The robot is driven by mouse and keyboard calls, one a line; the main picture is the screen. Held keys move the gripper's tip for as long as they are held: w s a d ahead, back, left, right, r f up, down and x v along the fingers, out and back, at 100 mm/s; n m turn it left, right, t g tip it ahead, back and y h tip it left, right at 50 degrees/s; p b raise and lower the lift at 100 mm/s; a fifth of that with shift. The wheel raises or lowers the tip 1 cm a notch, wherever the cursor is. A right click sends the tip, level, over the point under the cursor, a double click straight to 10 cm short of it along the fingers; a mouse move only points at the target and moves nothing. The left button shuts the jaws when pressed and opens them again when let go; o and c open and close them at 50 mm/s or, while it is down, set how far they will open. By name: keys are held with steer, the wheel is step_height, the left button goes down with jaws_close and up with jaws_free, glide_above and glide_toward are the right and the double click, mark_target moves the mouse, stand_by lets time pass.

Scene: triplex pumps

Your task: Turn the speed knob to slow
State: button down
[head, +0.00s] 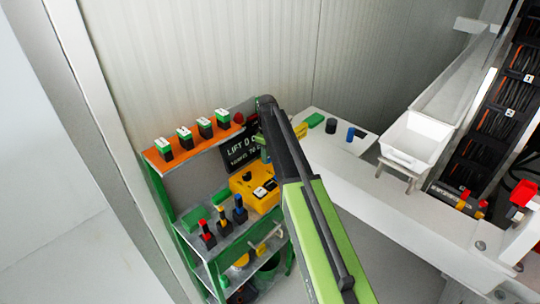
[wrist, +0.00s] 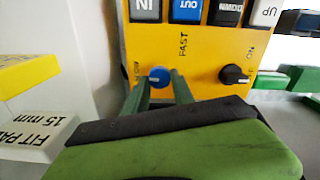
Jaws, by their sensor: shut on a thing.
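The yellow control box (wrist: 205,55) fills the upper middle of the wrist view. Its blue speed knob (wrist: 160,77) sits on the panel between a label reading FAST and a partly hidden label at left, of which only the end shows. My gripper (wrist: 160,88) has its two green fingers on either side of the knob and is shut on it. The knob's pointer direction cannot be made out. In the head view the yellow box (head: 247,186) stands on the green rack's shelf, partly behind my arm, and the knob is hidden.
A black knob (wrist: 234,75) by an ON label sits right of the blue one; several push buttons line the panel's other edge. A yellow and white block (wrist: 35,135) is close at left. Orange-topped shelf (head: 190,146) carries several green-topped blocks. White bench (head: 350,185) lies right.

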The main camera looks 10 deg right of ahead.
steer(key=shift+s+d+n, duration=0.1)
steer(key=shift+d+n, duration=0.1)
steer(key=shift+n, duration=0.2)
steer(key=c, duration=1.1)
jaws_free()
steer(key=shift+a, duration=0.1)
step_height(320, 180, up, 17)
steer(key=p, duration=1.7)
steer(key=shift+r, duration=0.2)
